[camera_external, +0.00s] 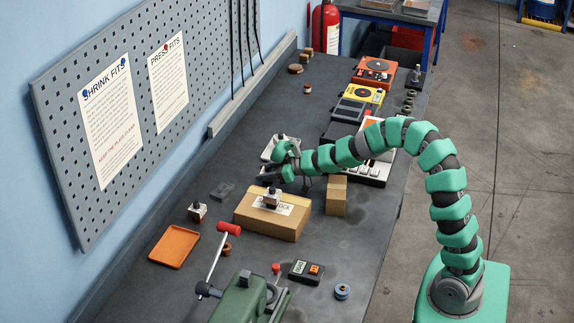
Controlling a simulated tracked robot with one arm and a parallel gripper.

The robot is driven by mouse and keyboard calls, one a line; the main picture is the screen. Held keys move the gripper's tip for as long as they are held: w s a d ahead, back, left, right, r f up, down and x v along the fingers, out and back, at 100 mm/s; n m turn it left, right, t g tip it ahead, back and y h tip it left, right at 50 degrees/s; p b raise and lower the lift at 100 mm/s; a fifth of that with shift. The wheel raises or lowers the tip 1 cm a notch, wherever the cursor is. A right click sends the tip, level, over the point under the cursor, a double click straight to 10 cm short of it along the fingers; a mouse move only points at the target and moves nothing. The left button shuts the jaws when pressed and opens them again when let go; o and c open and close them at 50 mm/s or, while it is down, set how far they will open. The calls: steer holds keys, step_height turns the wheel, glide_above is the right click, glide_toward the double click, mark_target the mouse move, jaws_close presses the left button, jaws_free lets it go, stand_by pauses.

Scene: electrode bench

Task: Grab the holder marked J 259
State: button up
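Several small pale holders with dark parts are in view, and no marking on them is legible, so I cannot tell which is J 259. One holder (271,199) stands on the cardboard box (270,222). Another holder (197,212) stands on the bench left of the box. A pale piece (267,154) shows behind my gripper, partly hidden by it. My gripper (271,165) is above and behind the holder on the box, pointing left. Its jaws look apart, with nothing visible between them.
An orange tray (174,247), a red-handled vise (240,298) and a black box with an orange switch (306,271) are at the near end. A small carton (337,196) stands right of the box. Instruments line the right edge; a pegboard (205,50) is on the left wall.

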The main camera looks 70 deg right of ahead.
steer(key=c, duration=0.5)
